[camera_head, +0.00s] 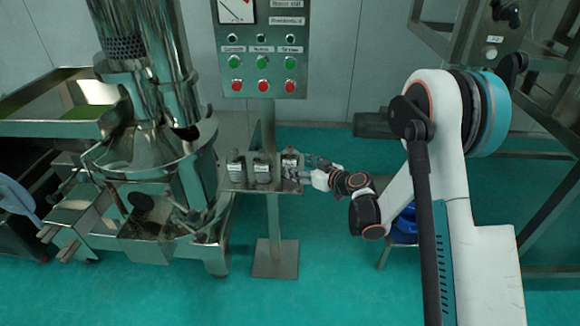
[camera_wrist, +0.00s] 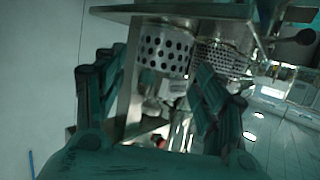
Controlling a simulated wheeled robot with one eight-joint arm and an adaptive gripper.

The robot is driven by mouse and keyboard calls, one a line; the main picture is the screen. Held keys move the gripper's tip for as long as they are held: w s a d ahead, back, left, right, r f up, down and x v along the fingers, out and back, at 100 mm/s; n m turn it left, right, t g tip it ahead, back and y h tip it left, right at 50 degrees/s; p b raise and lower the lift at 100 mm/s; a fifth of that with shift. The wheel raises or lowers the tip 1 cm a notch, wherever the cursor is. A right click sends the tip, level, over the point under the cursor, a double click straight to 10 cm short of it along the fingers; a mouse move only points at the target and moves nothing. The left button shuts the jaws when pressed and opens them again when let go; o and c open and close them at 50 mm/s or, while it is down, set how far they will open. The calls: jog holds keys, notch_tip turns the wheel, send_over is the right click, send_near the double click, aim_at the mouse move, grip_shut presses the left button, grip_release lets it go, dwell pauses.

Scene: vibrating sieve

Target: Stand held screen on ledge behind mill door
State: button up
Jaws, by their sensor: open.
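My gripper (camera_head: 306,170) is at the right end of a small metal ledge (camera_head: 236,186) on the control post. Three small grey pieces stand in a row on the ledge; the right one (camera_head: 289,160) is closest to my fingers. In the wrist view my gripper (camera_wrist: 160,65) is open, with one finger on each side of the picture. A perforated metal screen (camera_wrist: 163,52) shows between and beyond the fingers, against a metal plate (camera_wrist: 175,11). A second perforated piece (camera_wrist: 222,60) is behind it to the right. I cannot tell whether the fingers touch the screen.
The steel mill (camera_head: 150,150) stands close to the left of the ledge. The control panel (camera_head: 262,50) with green and red buttons rises above it. A metal frame (camera_head: 545,200) stands at the right. Green floor (camera_head: 325,260) is clear in front of the post base (camera_head: 275,260).

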aim_at(290, 162)
jog(key=b+x, duration=0.2)
jog(key=x, duration=0.3)
jog(key=shift+w+a+b, duration=0.15)
jog(key=shift+a+b, duration=0.15)
jog(key=c, duration=1.2)
jog(key=shift+r, duration=0.1)
